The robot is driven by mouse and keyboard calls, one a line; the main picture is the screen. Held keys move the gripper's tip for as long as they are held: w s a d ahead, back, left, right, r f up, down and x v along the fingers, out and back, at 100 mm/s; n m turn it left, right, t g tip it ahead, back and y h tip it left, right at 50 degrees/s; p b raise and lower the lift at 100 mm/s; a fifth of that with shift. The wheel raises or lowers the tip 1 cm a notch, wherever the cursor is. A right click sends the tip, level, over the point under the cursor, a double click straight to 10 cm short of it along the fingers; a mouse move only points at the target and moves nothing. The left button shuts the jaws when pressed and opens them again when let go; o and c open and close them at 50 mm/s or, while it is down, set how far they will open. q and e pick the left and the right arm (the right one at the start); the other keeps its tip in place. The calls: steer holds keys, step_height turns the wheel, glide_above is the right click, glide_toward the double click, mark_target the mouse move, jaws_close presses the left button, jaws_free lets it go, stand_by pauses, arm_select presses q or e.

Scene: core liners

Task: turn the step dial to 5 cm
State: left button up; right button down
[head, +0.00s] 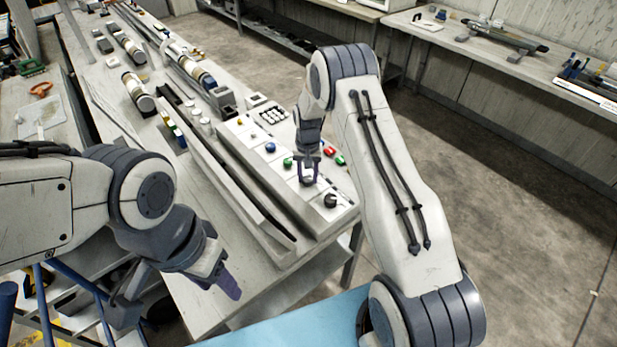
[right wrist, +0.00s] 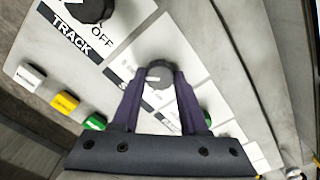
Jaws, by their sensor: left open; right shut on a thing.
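The control panel (head: 262,160) is a long pale box on the bench. The step dial (right wrist: 159,74) is a small grey round knob on a white label plate, partly covered by my fingers; its pointer and scale are too small to read. My right gripper (right wrist: 160,82) is shut on the dial, one purple finger on each side of it. In the head view the right gripper (head: 307,174) points down at the panel's near part. My left gripper (head: 226,286) is open and empty, over the bench's front edge, well apart from the panel.
A black track knob (head: 330,200) with an OFF mark sits close to the dial. White (right wrist: 30,77), yellow (right wrist: 65,102) and green (right wrist: 95,122) buttons line the panel's edge. Blue (head: 270,147) and green (head: 288,161) knobs are farther along. Long rails lie left of the panel.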

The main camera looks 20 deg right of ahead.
mark_target(308, 178)
stand_by(0.5)
steer(key=shift+c, duration=2.1)
jaws_free()
step_height(308, 178, up, 10)
steer(key=b, duration=0.2)
steer(key=shift+r+b, duration=0.25)
steer(key=shift+b, duration=0.15)
